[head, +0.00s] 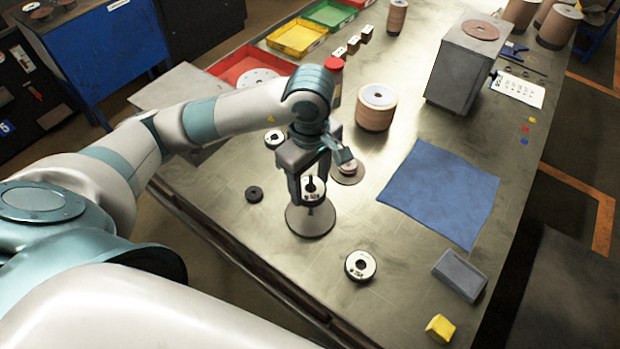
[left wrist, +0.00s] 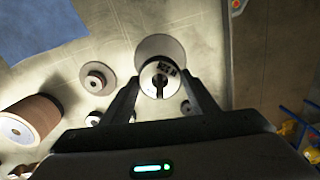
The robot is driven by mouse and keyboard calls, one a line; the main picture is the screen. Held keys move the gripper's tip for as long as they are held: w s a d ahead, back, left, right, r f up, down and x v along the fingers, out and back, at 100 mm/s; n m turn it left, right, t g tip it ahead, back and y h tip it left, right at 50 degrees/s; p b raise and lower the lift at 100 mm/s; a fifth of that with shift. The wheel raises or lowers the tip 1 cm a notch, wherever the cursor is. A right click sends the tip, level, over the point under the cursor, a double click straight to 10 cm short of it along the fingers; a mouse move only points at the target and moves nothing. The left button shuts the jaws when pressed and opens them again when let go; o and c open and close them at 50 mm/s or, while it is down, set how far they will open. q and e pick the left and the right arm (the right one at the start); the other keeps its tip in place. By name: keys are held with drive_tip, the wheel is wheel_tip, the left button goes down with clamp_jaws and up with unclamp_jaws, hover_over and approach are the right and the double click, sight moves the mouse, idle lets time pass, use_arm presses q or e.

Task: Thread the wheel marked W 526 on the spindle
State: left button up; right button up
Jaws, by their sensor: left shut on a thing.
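My left gripper (head: 313,192) is shut on a pale wheel (head: 313,184) with dark lettering too small to read surely. The held wheel (left wrist: 161,80) also shows between the fingers in the left wrist view, its dark bore visible. Beneath it in the head view is a grey round base (head: 311,222), which also shows behind the wheel in the left wrist view (left wrist: 155,46). I cannot tell whether a spindle stands in the bore, or how high the wheel is. Another pale marked wheel (head: 360,265) lies to the lower right. My right gripper is not in view.
A small stack on a brown disc (head: 347,176) stands close behind the gripper. Nearby are another wheel (head: 274,139), a black ring (head: 254,194) and a tan cylinder (head: 375,112). A blue cloth (head: 440,192) and grey block (head: 460,275) lie right.

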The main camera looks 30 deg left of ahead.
use_arm(q)
drive_tip(key=b, duration=0.3)
hover_over(310, 213)
drive_tip(key=shift+w+a+f, duration=0.1)
drive_tip(key=shift+w+f, duration=0.05)
drive_tip(key=shift+f, duration=1.35)
drive_tip(key=shift+w+a+f, duration=0.1)
drive_tip(key=shift+f, duration=1.4)
drive_tip(key=o, duration=1.2)
drive_tip(key=shift+o, duration=0.2)
drive_tip(key=shift+r, duration=0.1)
drive_tip(key=shift+r, duration=0.6)
wheel_tip(310, 213, up, 16)
drive_tip(key=shift+f+b, duration=0.1)
drive_tip(key=shift+b, duration=1.05)
